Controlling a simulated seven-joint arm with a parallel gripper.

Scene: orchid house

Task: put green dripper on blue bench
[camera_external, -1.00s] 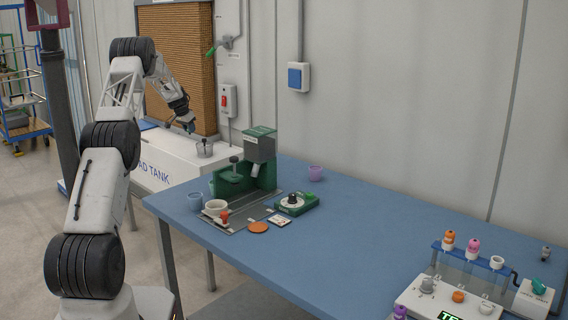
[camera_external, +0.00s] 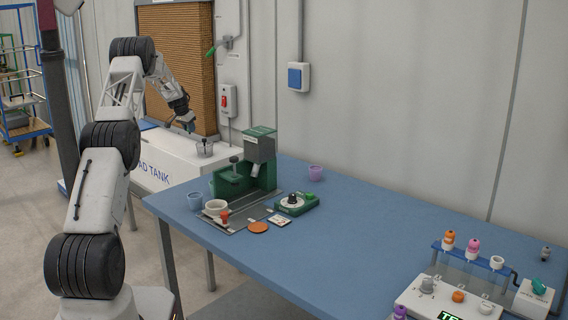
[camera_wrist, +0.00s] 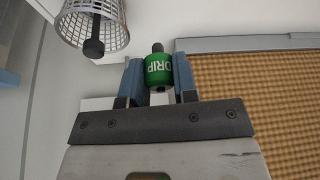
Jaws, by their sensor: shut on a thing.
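The green dripper (camera_wrist: 158,69), a small cylinder with white lettering and a dark stub, sits between the two fingers of my gripper (camera_wrist: 159,80) in the wrist view. My gripper is shut on it. In the external view my gripper (camera_external: 188,122) hangs over the white tank, close above a mesh basket (camera_external: 204,149); the dripper is too small to make out there. The blue bench (camera_external: 350,235) stands to the right of the tank and lower in the picture.
A test rack (camera_external: 470,262) stands at the right. The bench's middle is clear.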

